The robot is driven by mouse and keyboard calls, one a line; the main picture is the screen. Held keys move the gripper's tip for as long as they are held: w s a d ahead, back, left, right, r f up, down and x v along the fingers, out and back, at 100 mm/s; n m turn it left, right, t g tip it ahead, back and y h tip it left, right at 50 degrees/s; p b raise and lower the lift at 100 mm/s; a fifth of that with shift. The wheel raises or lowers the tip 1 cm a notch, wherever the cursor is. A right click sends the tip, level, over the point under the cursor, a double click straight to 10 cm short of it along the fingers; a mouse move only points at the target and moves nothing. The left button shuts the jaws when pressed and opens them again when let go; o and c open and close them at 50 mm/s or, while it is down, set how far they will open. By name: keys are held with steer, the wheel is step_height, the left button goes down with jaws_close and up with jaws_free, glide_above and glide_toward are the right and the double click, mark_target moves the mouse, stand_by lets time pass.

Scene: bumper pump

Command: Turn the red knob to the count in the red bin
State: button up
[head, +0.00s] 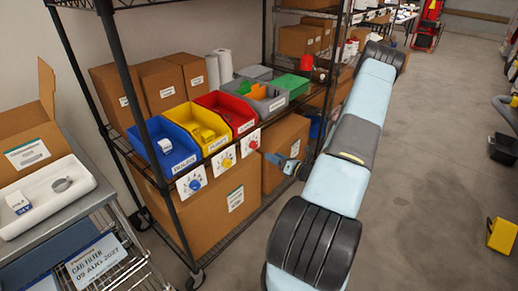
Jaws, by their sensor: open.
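The red bin (246,126) stands on the wire rack shelf, to the right of the yellow bin. Its contents are too hidden and small to count. The red knob (254,143) sits on a white dial plate on the shelf's front edge below the red bin. The marks around the knob are too small to read. My gripper (268,157) is open, just to the lower right of the red knob's plate. It appears apart from the knob, with nothing visible between its fingers.
The blue bin (171,166) and yellow bin (213,143) stand to the left, with a blue knob (194,184) and yellow knob (227,162) below them. A grey bin (274,105) is on the right. Cardboard boxes (215,205) fill the lower shelf. Open floor (430,200) lies to the right.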

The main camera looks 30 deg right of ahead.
mark_target(256, 147)
steer(key=x, duration=0.9)
steer(key=shift+w+a, duration=0.1)
steer(key=shift+w, duration=0.25)
steer(key=c, duration=1)
steer(key=shift+c, duration=0.2)
